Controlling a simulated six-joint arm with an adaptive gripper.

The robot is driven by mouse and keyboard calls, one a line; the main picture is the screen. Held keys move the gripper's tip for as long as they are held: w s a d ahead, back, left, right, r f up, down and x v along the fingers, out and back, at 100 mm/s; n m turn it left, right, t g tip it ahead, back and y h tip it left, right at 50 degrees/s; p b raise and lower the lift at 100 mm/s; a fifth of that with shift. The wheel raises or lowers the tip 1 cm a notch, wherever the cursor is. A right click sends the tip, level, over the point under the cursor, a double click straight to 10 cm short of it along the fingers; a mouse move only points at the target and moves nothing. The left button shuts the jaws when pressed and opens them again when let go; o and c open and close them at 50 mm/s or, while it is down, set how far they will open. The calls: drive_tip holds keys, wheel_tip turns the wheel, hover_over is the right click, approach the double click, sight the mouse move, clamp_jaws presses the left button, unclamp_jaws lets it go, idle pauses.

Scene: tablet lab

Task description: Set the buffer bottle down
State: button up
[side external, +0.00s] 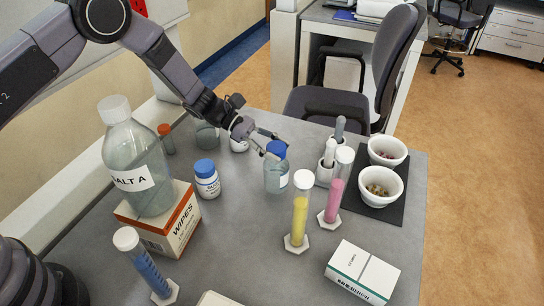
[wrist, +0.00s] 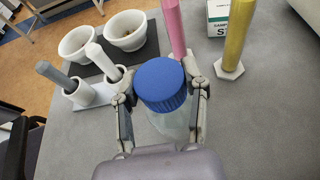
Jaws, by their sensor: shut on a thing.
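The buffer bottle (side external: 277,172) is small and clear with a blue cap and a pale label, and it is upright. My gripper (side external: 270,147) is shut on it near the top, just below the cap. In the wrist view the blue cap of the buffer bottle (wrist: 161,84) fills the space between the two fingers of my gripper (wrist: 160,98). The bottle's base is at or close above the grey table (side external: 235,245); I cannot tell whether it touches.
Yellow (side external: 299,218) and pink (side external: 335,190) tubes stand to the right, near a pestle holder (side external: 326,172) and white bowls (side external: 381,186) on a dark mat. A blue-capped jar (side external: 207,180) is left. A white box (side external: 362,273) lies at front right.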

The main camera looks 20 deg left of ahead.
drive_tip(key=shift+f, duration=1.5)
drive_tip(key=o, duration=1.2)
drive_tip(key=shift+f, duration=0.1)
